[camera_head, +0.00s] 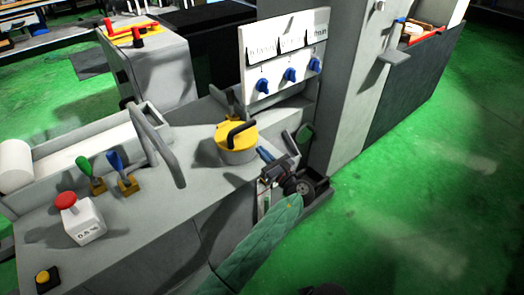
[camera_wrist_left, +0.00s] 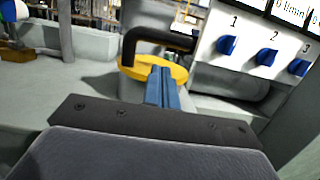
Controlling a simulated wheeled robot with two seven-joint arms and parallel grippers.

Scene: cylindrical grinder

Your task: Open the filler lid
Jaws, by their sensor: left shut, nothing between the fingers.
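My left gripper (camera_head: 265,153) has blue fingers and is just right of the lid in the head view. Its fingers (camera_wrist_left: 162,75) are shut together with nothing between them, pointing at the lid. I cannot tell whether the fingertips touch the lid. My right gripper is not in view.
A panel with blue knobs (camera_head: 290,74) stands behind the lid. A grey curved handle (camera_head: 158,145), green and blue levers (camera_head: 115,160) and a red-button box (camera_head: 82,221) are to the left. A tall grey cabinet (camera_head: 352,85) stands on the right. Green floor (camera_head: 430,200) is clear beyond it.

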